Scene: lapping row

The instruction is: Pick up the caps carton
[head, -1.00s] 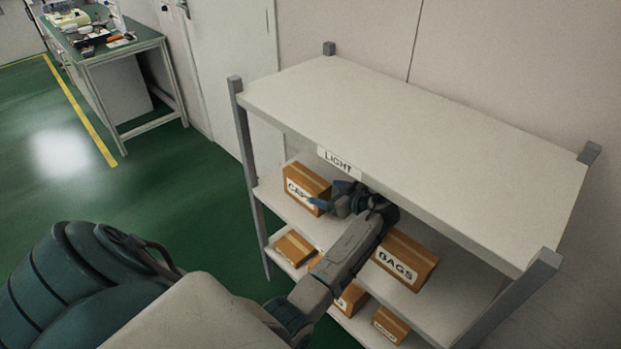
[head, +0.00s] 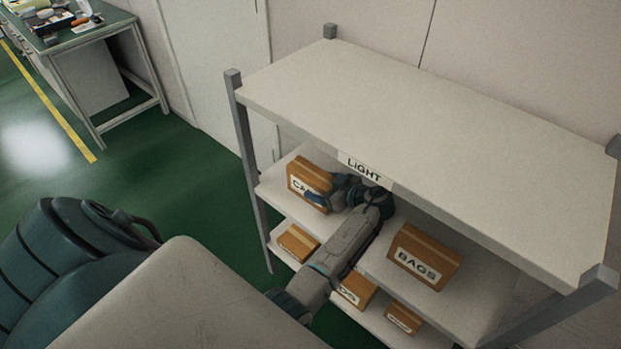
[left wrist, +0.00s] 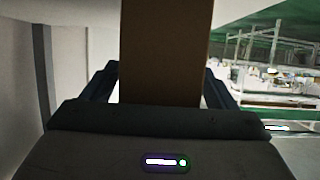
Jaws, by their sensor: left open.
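The caps carton (head: 308,178) is a brown box on the left end of the shelf's middle level, its label partly hidden by my gripper. My left gripper (head: 322,195) reaches in under the top board and is at the carton's right front side. In the left wrist view the brown carton (left wrist: 165,50) stands upright between the two open fingers of the left gripper (left wrist: 165,88), with light gaps low at its sides. I cannot tell whether either finger touches it. My right gripper is not in view.
The bags carton (head: 425,256) stands to the right on the same level. Several smaller cartons, one of them here (head: 298,242), lie on the level below. The top board (head: 430,150) with its LIGHT sign (head: 364,168) overhangs my arm. A grey post (head: 248,160) stands left of the caps carton.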

